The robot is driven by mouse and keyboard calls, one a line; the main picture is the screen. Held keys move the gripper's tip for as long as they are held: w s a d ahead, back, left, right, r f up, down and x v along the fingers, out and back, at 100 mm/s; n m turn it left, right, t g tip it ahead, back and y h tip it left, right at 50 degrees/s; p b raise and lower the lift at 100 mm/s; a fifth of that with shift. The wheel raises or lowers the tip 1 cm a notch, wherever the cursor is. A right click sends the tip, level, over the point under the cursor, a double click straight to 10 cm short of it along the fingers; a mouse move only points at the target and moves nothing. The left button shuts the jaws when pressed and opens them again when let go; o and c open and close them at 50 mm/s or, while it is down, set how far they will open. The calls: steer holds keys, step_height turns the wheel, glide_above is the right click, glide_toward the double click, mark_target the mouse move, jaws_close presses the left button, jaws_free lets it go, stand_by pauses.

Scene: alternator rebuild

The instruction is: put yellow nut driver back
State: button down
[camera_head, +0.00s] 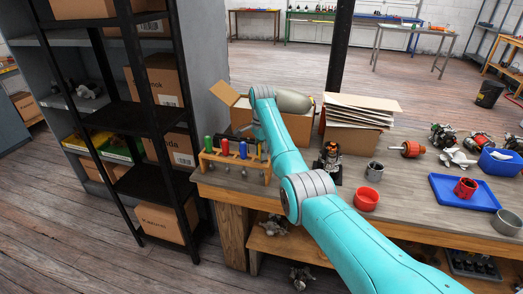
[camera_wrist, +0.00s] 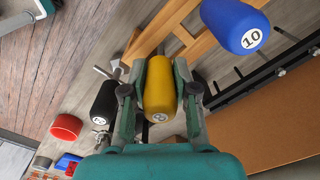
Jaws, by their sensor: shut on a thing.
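The yellow nut driver (camera_wrist: 160,80) is between the two fingers of my gripper (camera_wrist: 160,92) in the wrist view, gripped by its handle. The wooden rack (camera_wrist: 142,42) lies behind it in that view. The blue driver (camera_wrist: 236,22), marked 10, is at its upper right, and a black-handled driver (camera_wrist: 101,104) is at its left. In the head view the rack (camera_head: 234,161) stands at the bench's left end with green (camera_head: 208,143), red (camera_head: 225,147) and blue drivers upright. My arm hides the yellow driver there. I cannot tell whether its shaft sits in the rack.
An open cardboard box (camera_head: 239,112) stands behind the rack, and a box of papers (camera_head: 355,125) is farther right. A red bowl (camera_head: 366,199) and a grey cup (camera_head: 375,171) sit on the bench. Black shelving (camera_head: 160,115) stands close on the left.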

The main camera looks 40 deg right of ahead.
steer(key=shift+f, duration=0.15)
steer(key=shift+f, duration=0.35)
steer(key=c, duration=0.8)
jaws_free()
step_height(320, 180, up, 12)
